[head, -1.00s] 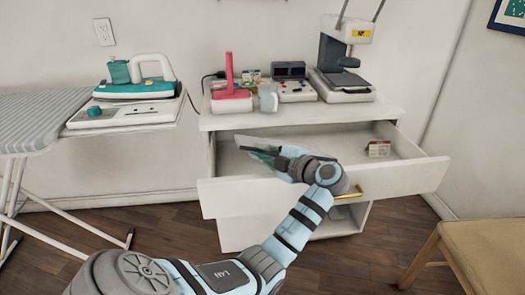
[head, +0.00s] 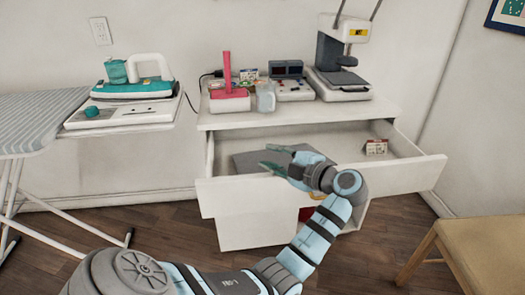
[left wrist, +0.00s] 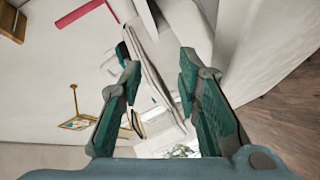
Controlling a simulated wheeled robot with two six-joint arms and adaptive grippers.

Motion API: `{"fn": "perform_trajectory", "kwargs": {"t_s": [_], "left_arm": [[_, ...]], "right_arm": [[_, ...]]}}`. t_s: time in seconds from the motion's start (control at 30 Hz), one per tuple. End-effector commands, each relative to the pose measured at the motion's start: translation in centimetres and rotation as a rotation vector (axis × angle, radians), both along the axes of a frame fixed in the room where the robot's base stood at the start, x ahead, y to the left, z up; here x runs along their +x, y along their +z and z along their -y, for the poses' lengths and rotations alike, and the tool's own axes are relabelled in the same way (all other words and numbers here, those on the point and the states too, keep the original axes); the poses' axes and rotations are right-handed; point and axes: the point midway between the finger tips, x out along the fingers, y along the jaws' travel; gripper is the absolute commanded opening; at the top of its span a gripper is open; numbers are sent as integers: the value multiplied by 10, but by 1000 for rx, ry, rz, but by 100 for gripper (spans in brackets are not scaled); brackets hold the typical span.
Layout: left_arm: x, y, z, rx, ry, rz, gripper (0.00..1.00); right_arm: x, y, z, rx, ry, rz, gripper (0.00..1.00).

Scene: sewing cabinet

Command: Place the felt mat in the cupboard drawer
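The grey felt mat (head: 245,161) lies in the left part of the open cupboard drawer (head: 405,175). My gripper and forearm hide part of it. My left gripper (head: 266,156) is open over the mat, its green fingers spread. In the left wrist view the fingers (left wrist: 160,66) are apart with nothing held between them. My right gripper is not in view.
A small red and white box (head: 376,147) stands in the drawer's right back. A pink-handled item (head: 229,95), a clear jar (head: 265,97) and a press machine (head: 343,70) stand on the cupboard top (head: 300,115). A wooden stool (head: 470,235) is at right.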

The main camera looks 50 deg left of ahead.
Motion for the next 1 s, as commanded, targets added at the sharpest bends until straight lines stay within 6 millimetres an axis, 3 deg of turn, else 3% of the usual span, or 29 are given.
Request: {"fn": "perform_trajectory", "kwargs": {"t_s": [0.2,0.33,0.87,1.0], "left_arm": [[0,10,49,-3,-3,0,31],[0,13,64,0,-1,0,31],[0,13,66,0,0,0,31],[0,26,66,0,0,0,31]], "right_arm": [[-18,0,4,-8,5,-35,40],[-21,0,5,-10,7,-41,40],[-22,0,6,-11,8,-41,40],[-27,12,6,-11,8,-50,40]]}}
